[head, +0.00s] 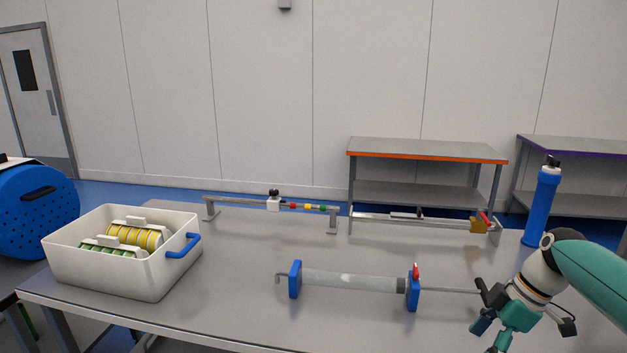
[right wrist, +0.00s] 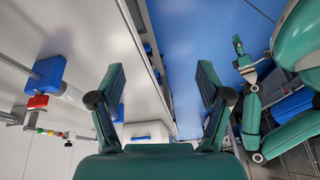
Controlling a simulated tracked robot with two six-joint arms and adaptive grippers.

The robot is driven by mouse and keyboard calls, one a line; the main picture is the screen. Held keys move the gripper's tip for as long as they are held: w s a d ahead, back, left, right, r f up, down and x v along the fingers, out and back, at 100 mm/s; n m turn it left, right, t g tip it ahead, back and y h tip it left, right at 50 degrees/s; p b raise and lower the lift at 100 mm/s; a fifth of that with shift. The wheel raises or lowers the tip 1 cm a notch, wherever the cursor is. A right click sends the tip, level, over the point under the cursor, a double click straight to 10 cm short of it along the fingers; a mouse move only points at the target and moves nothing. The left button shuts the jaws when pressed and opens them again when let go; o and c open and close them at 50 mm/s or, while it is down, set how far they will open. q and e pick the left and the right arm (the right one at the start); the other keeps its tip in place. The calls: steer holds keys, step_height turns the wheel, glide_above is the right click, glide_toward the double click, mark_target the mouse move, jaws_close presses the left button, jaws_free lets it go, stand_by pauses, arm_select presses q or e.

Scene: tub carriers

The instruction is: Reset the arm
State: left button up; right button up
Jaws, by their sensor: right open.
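My right gripper (head: 488,334) is at the lower right of the head view, by the front right part of the table (head: 240,320). In the right wrist view its two fingers (right wrist: 160,75) stand wide apart with nothing between them. The right arm reaches in from the right edge. In the right wrist view, more teal arm parts of mine show at the right, with what looks like my left gripper (right wrist: 239,52) at their end; its jaws are too small to read. The left arm does not show in the head view.
A white tub (head: 120,270) with blue handle and yellow and green discs stands at left. A grey roller between blue end blocks (head: 295,280) lies in front. Behind are a rail with coloured beads (head: 308,207), another rail (head: 375,217) and a blue bottle (head: 542,207).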

steer(key=s+a+f+m, duration=0.2)
steer(key=a+f+m, duration=0.15)
steer(key=f, duration=0.55)
steer(key=s+a+f+m, duration=0.1)
steer(key=a+f+m, duration=0.1)
steer(key=a+f, duration=0.5)
steer(key=s+a+f+m, duration=0.2)
steer(key=f+m, duration=0.1)
steer(key=f, duration=0.8)
steer(key=s+a+f+m, duration=0.3)
steer(key=s+a+f, duration=0.1)
steer(key=s, duration=0.4)
steer(key=s+a+f+m, duration=0.4)
steer(key=s+f, duration=0.1)
steer(key=s, duration=0.4)
steer(key=shift+a, duration=0.35)
